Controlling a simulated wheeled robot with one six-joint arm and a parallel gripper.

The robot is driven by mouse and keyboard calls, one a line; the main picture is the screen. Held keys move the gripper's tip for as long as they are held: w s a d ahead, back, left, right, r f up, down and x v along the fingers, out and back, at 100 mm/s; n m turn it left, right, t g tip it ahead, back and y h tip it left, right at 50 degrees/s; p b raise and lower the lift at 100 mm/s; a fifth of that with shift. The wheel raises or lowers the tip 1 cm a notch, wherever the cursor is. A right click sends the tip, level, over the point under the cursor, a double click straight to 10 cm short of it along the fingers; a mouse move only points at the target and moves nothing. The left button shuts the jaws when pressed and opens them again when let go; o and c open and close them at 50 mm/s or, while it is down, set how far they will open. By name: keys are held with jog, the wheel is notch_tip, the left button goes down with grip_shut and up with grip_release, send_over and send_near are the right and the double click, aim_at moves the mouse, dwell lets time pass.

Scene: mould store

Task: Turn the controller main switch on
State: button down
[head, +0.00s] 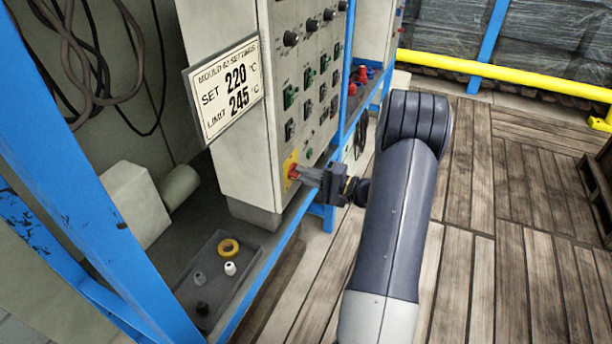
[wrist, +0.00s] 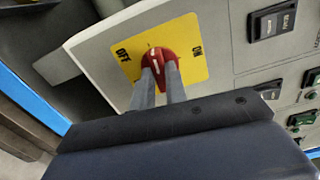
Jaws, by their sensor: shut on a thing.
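The controller (head: 226,150) is a cream cabinet on a blue-framed bench. Its main switch is a red knob (wrist: 158,62) on a yellow plate (wrist: 188,70), low on the front panel. The plate reads OFF on the left and ON on the right in the wrist view. A white mark on the knob lies between the two words, pointing squarely at neither. In the head view the knob (head: 292,172) is partly hidden. My gripper (wrist: 161,75) is shut on the knob, its two fingers on either side of it. It also shows in the head view (head: 300,174).
A settings sign (head: 226,88) reads SET 220 and LIMIT 245. Black knobs and green and black switches (wrist: 272,22) cover the panel beside the main switch. A grey tray (head: 216,285) with a yellow ring and small fittings sits below. Wooden floor lies clear at right.

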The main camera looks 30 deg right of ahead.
jog(key=shift+m+p, duration=1.95)
jog(key=shift+m, duration=6.45)
jog(key=c, duration=1.4)
grip_release()
jog(key=shift+c, duration=0.2)
jog(key=v, duration=1)
jog(key=shift+s+d+b, duration=0.25)
jog(key=shift+s+b, duration=0.05)
jog(key=shift+s, duration=0.05)
